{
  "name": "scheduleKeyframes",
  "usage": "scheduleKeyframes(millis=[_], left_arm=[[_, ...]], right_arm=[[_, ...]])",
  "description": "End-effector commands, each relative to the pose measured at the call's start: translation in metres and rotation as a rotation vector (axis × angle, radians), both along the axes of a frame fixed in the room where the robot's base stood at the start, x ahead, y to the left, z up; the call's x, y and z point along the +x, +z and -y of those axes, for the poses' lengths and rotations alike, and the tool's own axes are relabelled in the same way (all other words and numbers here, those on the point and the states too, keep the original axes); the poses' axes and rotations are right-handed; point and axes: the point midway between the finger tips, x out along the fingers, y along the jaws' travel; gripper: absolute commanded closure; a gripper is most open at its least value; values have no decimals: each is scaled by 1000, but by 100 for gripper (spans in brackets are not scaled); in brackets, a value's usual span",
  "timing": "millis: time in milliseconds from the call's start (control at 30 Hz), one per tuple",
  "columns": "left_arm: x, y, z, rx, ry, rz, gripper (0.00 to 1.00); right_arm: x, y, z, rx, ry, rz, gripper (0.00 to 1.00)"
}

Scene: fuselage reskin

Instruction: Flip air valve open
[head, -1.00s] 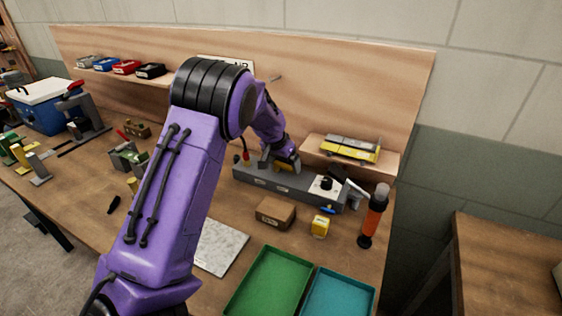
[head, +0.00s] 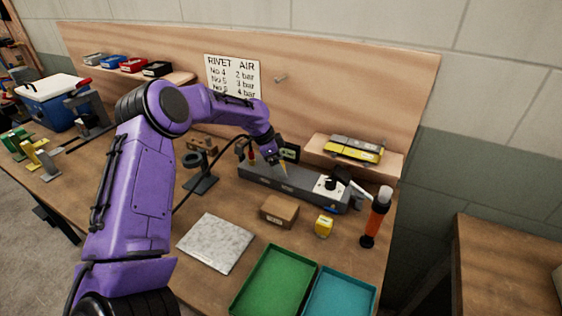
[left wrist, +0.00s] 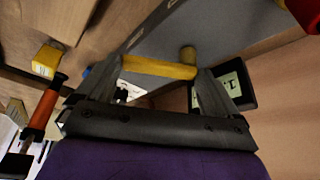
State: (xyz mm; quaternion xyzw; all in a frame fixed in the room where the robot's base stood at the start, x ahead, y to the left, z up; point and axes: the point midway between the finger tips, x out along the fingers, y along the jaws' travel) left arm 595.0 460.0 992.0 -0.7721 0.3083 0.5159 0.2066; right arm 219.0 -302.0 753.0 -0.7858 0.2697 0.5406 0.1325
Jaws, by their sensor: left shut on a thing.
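A long grey block (head: 300,185) lies along the back of the bench. A yellow lever (head: 284,168) stands up from its top, seen thin and partly hidden by my gripper in the head view. My left gripper (head: 279,150) is at the lever. In the left wrist view the yellow lever (left wrist: 160,67) runs across between the two fingers, and my left gripper (left wrist: 158,72) is shut on it. A small dark display (head: 289,152) stands just behind the lever; it also shows in the left wrist view (left wrist: 234,88). My right gripper is not in view.
A brown box (head: 279,211), a small yellow box (head: 324,226) and an orange-black tool (head: 375,217) stand in front of the block. Green (head: 273,283) and teal (head: 338,295) trays lie at the front edge. A yellow-grey item lies on a wooden shelf (head: 384,165) behind.

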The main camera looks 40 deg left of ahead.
Motion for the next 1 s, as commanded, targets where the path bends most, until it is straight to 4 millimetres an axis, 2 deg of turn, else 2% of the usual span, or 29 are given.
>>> scheduleKeyframes(millis=[200, 500, 1000], left_arm=[[-2, 0, -7, -1, -175, 1, 60], [-4, 0, -12, -1, -348, 1, 60], [-4, 1, -15, -1, -425, 1, 60]], right_arm=[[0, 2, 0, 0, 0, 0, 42], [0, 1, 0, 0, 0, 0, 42], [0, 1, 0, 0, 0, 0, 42]])
